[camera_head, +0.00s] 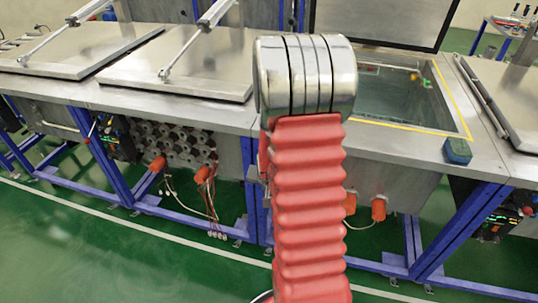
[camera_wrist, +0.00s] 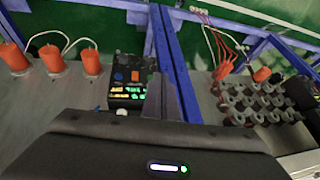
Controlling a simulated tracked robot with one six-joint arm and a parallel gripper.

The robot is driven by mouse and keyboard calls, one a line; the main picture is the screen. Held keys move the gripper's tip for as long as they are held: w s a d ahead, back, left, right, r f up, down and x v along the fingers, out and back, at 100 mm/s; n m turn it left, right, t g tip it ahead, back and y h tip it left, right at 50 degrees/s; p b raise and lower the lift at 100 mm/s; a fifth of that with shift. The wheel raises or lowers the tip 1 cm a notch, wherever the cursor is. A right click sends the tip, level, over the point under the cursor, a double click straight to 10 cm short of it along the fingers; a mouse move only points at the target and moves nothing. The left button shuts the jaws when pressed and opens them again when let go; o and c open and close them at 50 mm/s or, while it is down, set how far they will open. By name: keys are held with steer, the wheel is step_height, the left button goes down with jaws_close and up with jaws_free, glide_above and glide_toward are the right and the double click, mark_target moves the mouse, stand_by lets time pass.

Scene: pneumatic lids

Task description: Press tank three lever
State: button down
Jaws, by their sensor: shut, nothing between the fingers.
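My gripper (camera_wrist: 168,98) shows in the wrist view as grey fingers above a dark housing, shut and empty. It is in front of a blue frame post and beside a black control panel (camera_wrist: 130,88) with lit coloured buttons. A small pale round part (camera_wrist: 121,112) shows under that panel in the picture; I cannot tell whether it is a lever. In the head view my arm hides the gripper and the tank front behind it. A thin red-and-white lever (camera_head: 91,129) stands beside another control panel (camera_head: 115,138) at left. No tank numbers are readable.
An open tank (camera_head: 400,100) with a yellow-edged rim is right of my arm. Closed lids (camera_head: 180,65) lie to its left. A blue-green block (camera_head: 457,151) sits on the rim. Orange fittings (camera_wrist: 52,58) and cables stick out below. Green floor (camera_head: 90,240) is clear in front.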

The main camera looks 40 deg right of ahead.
steer(key=shift+r, duration=0.15)
steer(key=shift+r, duration=0.6)
stand_by(0.3)
steer(key=shift+r, duration=0.1)
steer(key=v, duration=1.3)
steer(key=shift+s+a+r, duration=0.15)
steer(key=shift+s+r, duration=0.05)
stand_by(0.9)
